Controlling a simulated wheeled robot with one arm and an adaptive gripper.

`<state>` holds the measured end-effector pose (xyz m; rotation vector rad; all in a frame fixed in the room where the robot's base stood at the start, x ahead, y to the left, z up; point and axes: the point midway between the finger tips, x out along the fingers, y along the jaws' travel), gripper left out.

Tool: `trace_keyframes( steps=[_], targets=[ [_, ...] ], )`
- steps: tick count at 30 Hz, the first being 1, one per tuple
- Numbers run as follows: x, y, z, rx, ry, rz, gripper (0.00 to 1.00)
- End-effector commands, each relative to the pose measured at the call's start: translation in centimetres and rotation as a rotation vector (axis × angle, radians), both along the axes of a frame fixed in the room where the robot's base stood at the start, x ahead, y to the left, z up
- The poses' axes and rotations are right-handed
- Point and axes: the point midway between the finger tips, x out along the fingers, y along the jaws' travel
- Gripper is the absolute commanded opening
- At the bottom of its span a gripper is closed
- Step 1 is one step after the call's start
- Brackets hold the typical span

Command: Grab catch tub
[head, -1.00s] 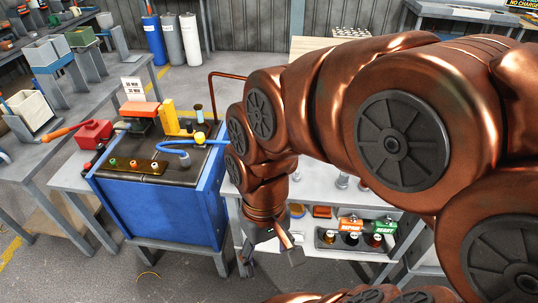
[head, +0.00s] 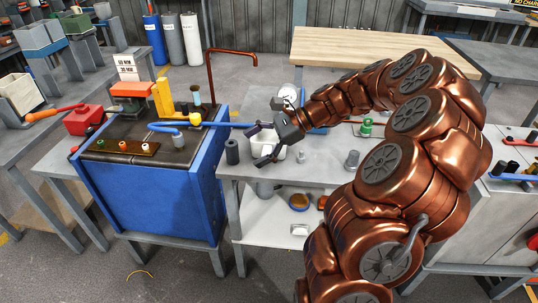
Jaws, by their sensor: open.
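A small white tub (head: 281,154), likely the catch tub, stands on the grey bench (head: 330,178) at the centre of the head view. My gripper (head: 260,146) is open, with its two dark fingers spread and pointing left. It overlaps the tub's upper part in the picture. Its palm hides part of the tub, and I cannot tell whether the fingers touch it. I see nothing held between the fingers.
A dark cylinder (head: 232,151) stands just left of my fingers. A blue cabinet (head: 150,205) with a blue pipe (head: 215,125) reaching right is beside the bench.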

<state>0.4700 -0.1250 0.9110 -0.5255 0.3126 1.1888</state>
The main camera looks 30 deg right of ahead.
Motion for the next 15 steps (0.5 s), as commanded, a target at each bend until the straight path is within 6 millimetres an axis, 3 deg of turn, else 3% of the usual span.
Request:
trace_keyframes(
  steps=[1, 3, 7, 11, 15],
  targets=[
    [0.6, -2.7, -1.9, 0.052, 0.022, -0.083, 0.91],
    [1.1, -5.6, -3.0, 0.114, 0.048, -0.179, 0.91],
    [1.3, -9.9, -4.7, 0.206, 0.086, -0.312, 0.91],
    [1.3, -12.4, -5.6, 0.256, 0.104, -0.386, 0.91],
    [1.6, -12.7, -6.1, 0.273, 0.111, -0.408, 0.91]
  ],
)
